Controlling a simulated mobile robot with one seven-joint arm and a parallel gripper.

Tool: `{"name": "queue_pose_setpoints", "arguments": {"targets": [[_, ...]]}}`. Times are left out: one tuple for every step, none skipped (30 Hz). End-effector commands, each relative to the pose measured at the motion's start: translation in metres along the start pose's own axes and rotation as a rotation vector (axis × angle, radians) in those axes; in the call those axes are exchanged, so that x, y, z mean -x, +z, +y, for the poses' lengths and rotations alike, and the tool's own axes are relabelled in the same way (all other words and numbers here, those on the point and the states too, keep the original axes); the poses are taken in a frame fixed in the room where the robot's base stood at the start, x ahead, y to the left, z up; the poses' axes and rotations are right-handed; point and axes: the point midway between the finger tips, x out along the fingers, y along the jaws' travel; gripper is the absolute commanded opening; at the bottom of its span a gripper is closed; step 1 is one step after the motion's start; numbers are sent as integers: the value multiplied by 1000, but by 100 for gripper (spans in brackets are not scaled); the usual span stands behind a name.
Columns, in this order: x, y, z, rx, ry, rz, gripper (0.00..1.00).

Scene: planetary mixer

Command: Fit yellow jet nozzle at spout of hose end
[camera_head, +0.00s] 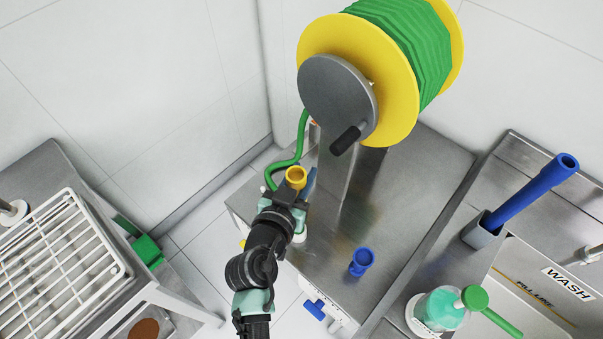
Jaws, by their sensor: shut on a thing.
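The yellow jet nozzle (296,176), a short cup-like piece with a round open top, is at the tip of my gripper (291,189). My gripper is shut on it, over the left part of the steel cabinet top. The green hose (301,138) hangs from the reel and curves down to the left, beside my gripper. Its end and spout are hidden or too small to make out behind my gripper. I cannot tell whether the nozzle touches the spout. A blue part (311,182) shows just right of the nozzle.
The yellow reel (400,80) with wound green hose stands on a steel post above the cabinet top (400,205). A blue nozzle-like piece (361,262) stands right of my arm. A wash sink with a blue tube (530,193) is at right, a wire rack (60,265) at left.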

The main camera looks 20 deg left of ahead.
Motion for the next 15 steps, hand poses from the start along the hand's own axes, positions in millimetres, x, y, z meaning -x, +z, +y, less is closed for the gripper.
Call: {"name": "queue_pose_setpoints", "arguments": {"targets": [[-2,6,0,0,1,0,0],[-2,8,0,0,1,0,0],[-3,10,0,0,1,0,0],[-4,12,0,0,1,0,0],[-5,15,0,0,1,1,0],[-6,18,0,1,1,1,0],[-6,21,0,1,1,1,0],[-7,23,0,1,0,1,0],[-8,27,0,1,0,1,0],[-9,29,0,1,0,1,0],[-10,32,0,1,0,1,0],[-11,35,0,1,0,0,0],[-12,37,0,0,0,0,0],[-12,39,0,0,1,0,0],[-13,42,0,0,0,0,0]]}}
